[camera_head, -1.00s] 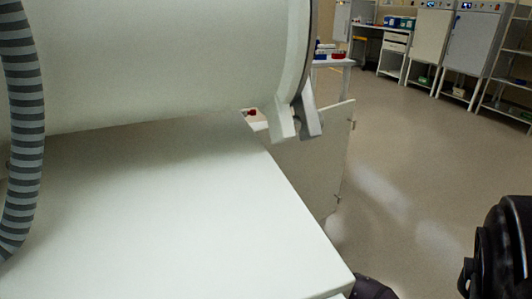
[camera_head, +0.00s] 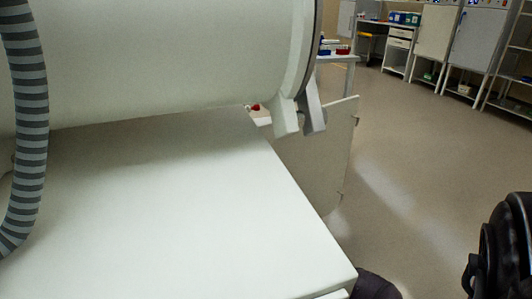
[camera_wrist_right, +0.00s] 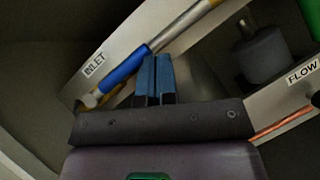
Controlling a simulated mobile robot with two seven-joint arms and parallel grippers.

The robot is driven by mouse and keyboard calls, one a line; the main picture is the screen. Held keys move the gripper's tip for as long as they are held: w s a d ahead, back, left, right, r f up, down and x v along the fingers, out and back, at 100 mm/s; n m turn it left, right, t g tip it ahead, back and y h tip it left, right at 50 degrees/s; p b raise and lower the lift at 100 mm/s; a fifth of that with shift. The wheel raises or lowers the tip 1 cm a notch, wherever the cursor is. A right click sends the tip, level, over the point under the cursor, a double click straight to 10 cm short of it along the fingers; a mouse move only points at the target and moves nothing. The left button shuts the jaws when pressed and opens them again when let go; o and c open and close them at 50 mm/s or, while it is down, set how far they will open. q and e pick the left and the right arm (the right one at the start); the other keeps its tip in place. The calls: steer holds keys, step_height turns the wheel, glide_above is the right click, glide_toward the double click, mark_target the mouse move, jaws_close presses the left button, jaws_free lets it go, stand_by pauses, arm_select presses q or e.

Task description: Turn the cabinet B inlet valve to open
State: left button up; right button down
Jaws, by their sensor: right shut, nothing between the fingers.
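In the right wrist view, the INLET label (camera_wrist_right: 94,66) sits on a pale strip. Beside it is a blue valve lever (camera_wrist_right: 124,69), slanting up to the right and looking roughly in line with a metal pipe (camera_wrist_right: 183,25). My right gripper (camera_wrist_right: 155,76) has its two blue-faced fingers shut together with nothing between them. The fingertips are just right of the lever; I cannot tell whether they touch it. The lever's lower end is close to a brassy fitting (camera_wrist_right: 89,101). My left gripper is not in view. The head view does not show the valve.
The right wrist view shows a grey cylindrical part (camera_wrist_right: 263,54), a FLOW label (camera_wrist_right: 302,72) and a copper pipe (camera_wrist_right: 282,124) to the right. In the head view, a large white cylinder (camera_head: 160,60) overhangs a white bench top (camera_head: 180,220). Open floor (camera_head: 430,150) lies to the right.

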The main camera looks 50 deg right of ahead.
arm_select(q)
steer(key=b, duration=0.1)
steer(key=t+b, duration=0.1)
steer(key=b, duration=0.1)
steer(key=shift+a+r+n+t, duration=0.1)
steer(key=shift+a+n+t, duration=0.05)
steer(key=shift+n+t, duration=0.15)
arm_select(e)
steer(key=s+d+f, duration=0.4)
steer(key=d+f, duration=0.3)
steer(key=f, duration=0.2)
steer(key=shift+s+d+f, duration=0.15)
steer(key=shift+s+d, duration=0.25)
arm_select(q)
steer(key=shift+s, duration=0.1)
